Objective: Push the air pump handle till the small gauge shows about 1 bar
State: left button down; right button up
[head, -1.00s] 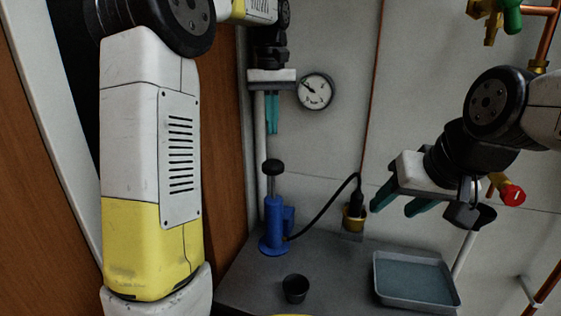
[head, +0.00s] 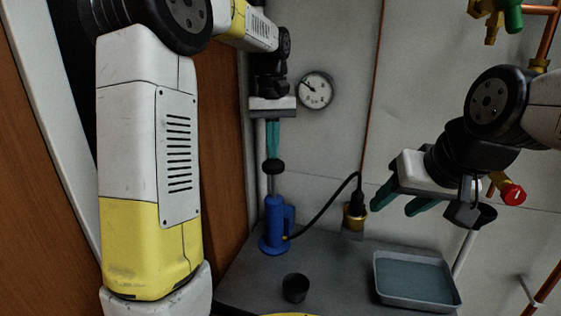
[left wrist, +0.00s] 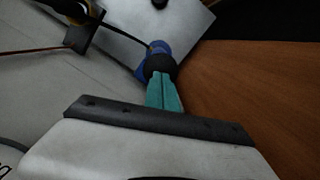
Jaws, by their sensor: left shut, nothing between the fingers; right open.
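The blue air pump (head: 274,224) stands upright on the grey bench. Its black knob handle (head: 273,167) is at the top, and it also shows in the left wrist view (left wrist: 159,64). My left gripper (head: 273,155) is shut, pointing down, with its teal fingertips at the top of the knob; they appear to touch it. The left wrist view shows the closed fingers (left wrist: 165,88) against the knob. The round gauge (head: 315,90) is on the wall right of my left gripper; its needle points to the upper left, numbers too small to read. My right gripper (head: 398,205) is open and empty.
A black hose runs from the pump to a brass and black fitting (head: 355,212). A small dark cup (head: 295,288) and a grey tray (head: 416,281) are on the bench (head: 240,280). Copper pipes and a red-knobbed valve (head: 512,195) are at the right.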

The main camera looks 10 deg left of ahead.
aim_at(273, 168)
pick_arm(q)
jog(key=shift+f, duration=3.1)
jog(key=w, duration=0.2)
jog(key=w+r, duration=0.1)
jog(key=shift+a, duration=0.35)
jog(key=shift+r, duration=0.1)
notch_tip(273, 168, up, 8)
jog(key=shift+w, duration=0.4)
jog(key=s+r, duration=0.3)
jog(key=r, duration=0.1)
jog(key=shift+d, duration=0.3)
